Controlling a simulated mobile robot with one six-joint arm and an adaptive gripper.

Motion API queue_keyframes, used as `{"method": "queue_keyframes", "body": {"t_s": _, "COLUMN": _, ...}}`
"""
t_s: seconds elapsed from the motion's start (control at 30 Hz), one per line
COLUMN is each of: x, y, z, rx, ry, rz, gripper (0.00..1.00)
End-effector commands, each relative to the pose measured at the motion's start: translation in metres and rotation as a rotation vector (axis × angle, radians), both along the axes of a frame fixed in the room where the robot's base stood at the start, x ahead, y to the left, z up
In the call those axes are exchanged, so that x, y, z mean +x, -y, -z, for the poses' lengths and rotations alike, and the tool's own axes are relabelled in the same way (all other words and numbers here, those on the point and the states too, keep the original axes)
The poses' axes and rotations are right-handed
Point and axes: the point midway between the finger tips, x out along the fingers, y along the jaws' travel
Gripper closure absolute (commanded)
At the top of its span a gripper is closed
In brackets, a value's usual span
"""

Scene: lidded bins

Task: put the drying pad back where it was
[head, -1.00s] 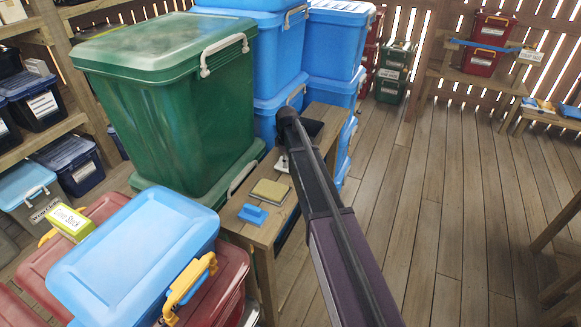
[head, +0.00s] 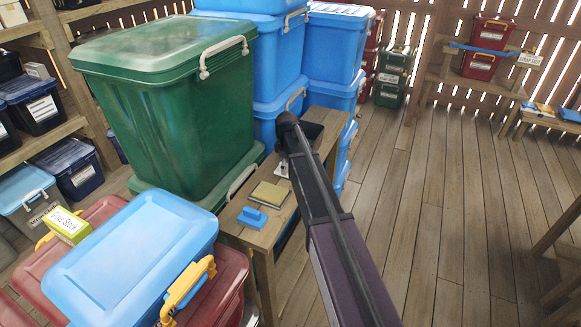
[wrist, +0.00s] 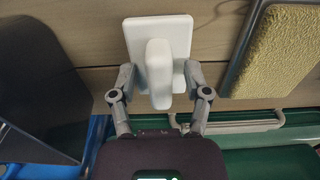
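A white block with a raised handle on a flat plate (wrist: 182,38) lies on the wooden bench. My gripper (wrist: 158,75) is open, with one finger on each side of the handle and visible gaps between. In the head view, the white block (head: 283,168) is mostly hidden by my arm. A yellowish textured pad (wrist: 282,45) in a grey tray lies to its right in the wrist view; the pad also shows in the head view (head: 269,193). A blue block with a handle (head: 252,216) is nearer on the bench. I cannot tell by look which is the drying pad.
A dark tray (wrist: 38,85) lies on the bench left of the white block in the wrist view. A tall green bin (head: 165,110) and stacked blue bins (head: 278,75) stand against the bench (head: 262,238). The floor (head: 430,200) to the right is clear.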

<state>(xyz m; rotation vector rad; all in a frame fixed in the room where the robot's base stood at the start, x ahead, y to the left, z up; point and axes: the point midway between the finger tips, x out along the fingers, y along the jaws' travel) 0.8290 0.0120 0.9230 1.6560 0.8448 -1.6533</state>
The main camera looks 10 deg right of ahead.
Motion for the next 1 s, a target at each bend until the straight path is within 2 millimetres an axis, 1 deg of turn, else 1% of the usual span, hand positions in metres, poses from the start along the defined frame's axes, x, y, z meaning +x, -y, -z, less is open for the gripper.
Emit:
{"method": "queue_keyframes", "body": {"t_s": 0.27, "x": 0.0, "y": 0.0, "z": -0.002, "rx": 0.0, "ry": 0.0, "rz": 0.0, "gripper": 0.38}}
{"method": "queue_keyframes", "body": {"t_s": 0.47, "x": 0.0, "y": 0.0, "z": -0.009, "rx": 0.0, "ry": 0.0, "rz": 0.0, "gripper": 0.38}}
{"method": "queue_keyframes", "body": {"t_s": 1.0, "x": 0.0, "y": 0.0, "z": -0.051, "rx": 0.0, "ry": 0.0, "rz": 0.0, "gripper": 0.38}}
